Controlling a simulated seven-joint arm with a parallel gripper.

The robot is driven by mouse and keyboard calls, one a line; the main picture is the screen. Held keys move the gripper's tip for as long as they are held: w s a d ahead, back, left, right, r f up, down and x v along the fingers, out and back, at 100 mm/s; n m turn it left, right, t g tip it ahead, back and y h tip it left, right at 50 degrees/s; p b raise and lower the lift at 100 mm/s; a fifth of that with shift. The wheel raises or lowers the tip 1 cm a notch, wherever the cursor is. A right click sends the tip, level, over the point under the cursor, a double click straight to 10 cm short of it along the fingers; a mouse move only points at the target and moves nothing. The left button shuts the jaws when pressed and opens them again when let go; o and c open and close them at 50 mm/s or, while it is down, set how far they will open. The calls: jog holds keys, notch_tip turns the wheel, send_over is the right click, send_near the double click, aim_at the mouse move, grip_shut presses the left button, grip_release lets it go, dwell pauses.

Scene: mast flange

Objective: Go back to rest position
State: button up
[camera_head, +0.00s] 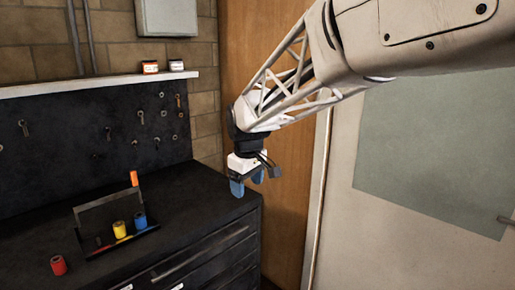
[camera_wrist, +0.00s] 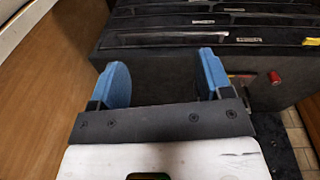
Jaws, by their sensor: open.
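My gripper (camera_head: 247,186) hangs in the air at the right front corner of the black workbench (camera_head: 205,203), apart from everything on it. It has blue fingertips. In the wrist view my gripper (camera_wrist: 157,82) shows its two blue fingers spread wide, with nothing between them. Behind them are the drawer fronts (camera_wrist: 190,38) of the bench.
A black tote (camera_head: 90,251) holds a yellow can (camera_head: 119,229) and a blue can (camera_head: 140,221). An orange object (camera_head: 134,178) stands behind it. A red can (camera_head: 58,265) is at left. A wooden panel (camera_head: 285,225) and a pale door (camera_head: 375,240) are near my arm.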

jog(key=s+d+m, duration=0.5)
jog(key=s+d, duration=0.9)
jog(key=s, duration=0.3)
jog(key=s+d+f+m, duration=0.2)
jog(key=s+d+f, duration=0.1)
jog(key=s, duration=0.4)
jog(key=s+d+f+m+t, duration=0.1)
jog(key=s+d+f+m, duration=0.2)
jog(key=s, duration=0.5)
jog(key=shift+s+d, duration=0.25)
jog(key=shift+d, duration=0.35)
